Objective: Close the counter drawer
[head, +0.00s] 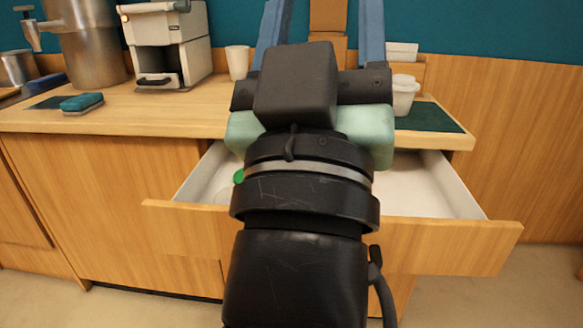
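The counter drawer (455,245) is pulled out from under the wooden counter. Its wooden front faces me, and its white interior (430,185) shows on both sides of my arm. My arm hides the middle of the drawer front and much of the inside. My gripper (322,25) is above and beyond the drawer, over the counter. Its two blue fingers are spread wide apart with nothing visibly held between them. The fingertips run up to the top edge of the picture. I see no contact between the fingers and the drawer.
The wooden countertop (160,112) holds a white-and-black machine (170,45), metal containers (88,45), a blue sponge (82,104), a white cup (237,62), a lidded white cup (404,95) and a dark green mat (435,117). Floor shows at lower right.

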